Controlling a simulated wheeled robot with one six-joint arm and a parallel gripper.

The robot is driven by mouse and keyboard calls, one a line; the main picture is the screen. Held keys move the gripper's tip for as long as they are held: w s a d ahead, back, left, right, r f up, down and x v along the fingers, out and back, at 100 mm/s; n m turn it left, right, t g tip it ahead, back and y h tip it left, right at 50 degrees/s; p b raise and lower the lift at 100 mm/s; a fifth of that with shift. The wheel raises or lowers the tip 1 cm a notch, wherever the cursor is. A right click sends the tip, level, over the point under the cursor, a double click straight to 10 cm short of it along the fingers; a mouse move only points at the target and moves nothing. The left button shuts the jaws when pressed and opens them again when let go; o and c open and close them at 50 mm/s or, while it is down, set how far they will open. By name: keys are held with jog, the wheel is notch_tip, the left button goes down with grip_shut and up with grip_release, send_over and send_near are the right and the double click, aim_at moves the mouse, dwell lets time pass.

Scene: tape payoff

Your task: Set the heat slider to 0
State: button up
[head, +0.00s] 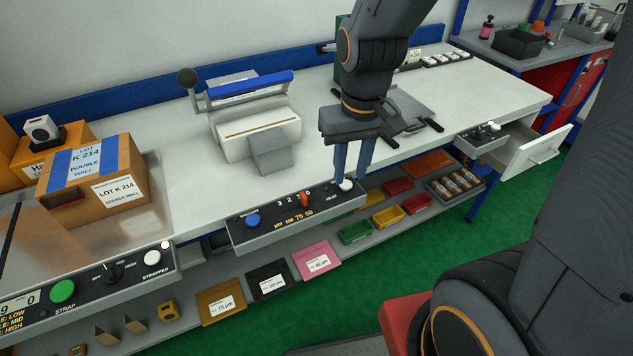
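A dark control panel (290,217) is fixed along the bench's front edge. It carries a blue knob (252,220), an orange pointer-like control (304,200) among small printed numbers, and a white knob (346,185) beside the word HEAT at its right end. Which of these is the heat slider, and its exact setting, I cannot tell for sure. My gripper (353,178) points down over the panel's right end. Its two blue fingers are apart with a gap between them. The left finger is close to the white knob; whether it touches is unclear.
A sealer-like machine (255,125) with a blue bar stands behind the panel. A box (97,180) is at left beside the strapper panel (100,275). A lower shelf holds coloured bins (388,217). A drawer (535,150) stands open at right.

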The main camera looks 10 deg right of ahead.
jog(key=n+g+b, duration=0.1)
jog(key=n+b, duration=0.1)
jog(key=b, duration=0.1)
send_over(304, 195)
notch_tip(304, 195, down, 2)
jog(key=shift+w+f, duration=0.1)
jog(key=shift+a+f, duration=0.15)
jog(key=shift+f+p, duration=0.55)
jog(key=shift+f, duration=3)
grip_shut()
